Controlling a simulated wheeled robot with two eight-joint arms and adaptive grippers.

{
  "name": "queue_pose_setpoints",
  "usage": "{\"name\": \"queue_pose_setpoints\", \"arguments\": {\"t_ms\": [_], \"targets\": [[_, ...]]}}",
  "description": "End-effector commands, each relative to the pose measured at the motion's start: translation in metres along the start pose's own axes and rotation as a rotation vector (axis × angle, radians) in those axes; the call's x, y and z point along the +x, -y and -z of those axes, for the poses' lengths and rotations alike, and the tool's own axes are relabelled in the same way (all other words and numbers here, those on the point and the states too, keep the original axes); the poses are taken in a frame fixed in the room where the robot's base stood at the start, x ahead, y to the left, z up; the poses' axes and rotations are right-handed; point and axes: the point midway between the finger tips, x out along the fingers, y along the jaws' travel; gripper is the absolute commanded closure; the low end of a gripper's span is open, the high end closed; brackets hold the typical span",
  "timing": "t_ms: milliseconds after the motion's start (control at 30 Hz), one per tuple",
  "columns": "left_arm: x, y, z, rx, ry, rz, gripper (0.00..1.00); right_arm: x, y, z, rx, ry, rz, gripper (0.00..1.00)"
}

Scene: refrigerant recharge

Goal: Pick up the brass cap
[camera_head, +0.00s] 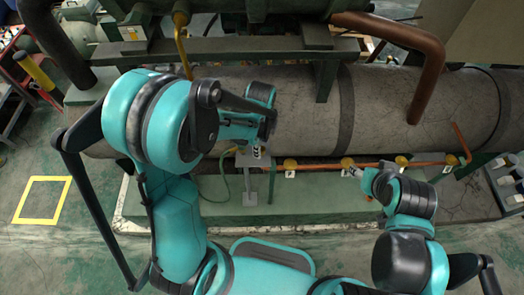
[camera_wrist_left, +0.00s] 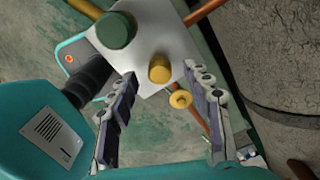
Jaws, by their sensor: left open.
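The brass cap (camera_wrist_left: 160,69) is a small golden cylinder on a light metal plate (camera_wrist_left: 150,45) in the left wrist view. A larger dark green cap (camera_wrist_left: 116,29) stands beside it on the same plate. My left gripper (camera_wrist_left: 166,120) is open and empty, its fingers spread on either side below the plate in that view, apart from the brass cap. In the head view my left gripper (camera_head: 258,153) is over the small stand (camera_head: 250,185), and the arm hides the brass cap. My right gripper (camera_head: 368,178) is near the orange pipe at the right, small and unclear.
A large grey tank (camera_head: 390,110) lies behind the stand. A thin orange pipe (camera_head: 320,165) with several brass valves (camera_head: 347,163) runs along its front. A brass fitting (camera_wrist_left: 180,99) shows just beyond the plate. Green floor lies in front, with a yellow outlined square (camera_head: 42,200) at the left.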

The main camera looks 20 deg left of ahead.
Motion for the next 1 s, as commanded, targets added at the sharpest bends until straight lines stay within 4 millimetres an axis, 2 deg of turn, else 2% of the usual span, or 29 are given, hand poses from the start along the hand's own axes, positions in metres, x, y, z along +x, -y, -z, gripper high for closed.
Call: {"name": "queue_pose_setpoints", "arguments": {"t_ms": [33, 133, 400, 600, 1000], "targets": [[0.01, 0.0, 0.0, 0.0, 0.0, 0.0, 0.5, 0.004, 0.0, -0.003, 0.0, 0.0, 0.0, 0.5], [0.019, 0.0, 0.0, -0.001, 0.0, 0.0, 0.5, 0.006, 0.0, -0.004, 0.0, 0.0, 0.0, 0.5], [0.02, 0.0, 0.0, -0.001, 0.0, 0.0, 0.5, 0.005, 0.0, -0.004, 0.0, 0.0, 0.0, 0.5], [0.02, 0.0, 0.0, -0.001, 0.0, 0.001, 1.0, 0.005, 0.0, -0.004, 0.0, 0.0, 0.0, 0.5], [0.016, 0.0, 0.0, -0.001, 0.0, 0.001, 1.0, 0.004, 0.0, -0.003, 0.0, 0.0, 0.0, 0.5]]}}
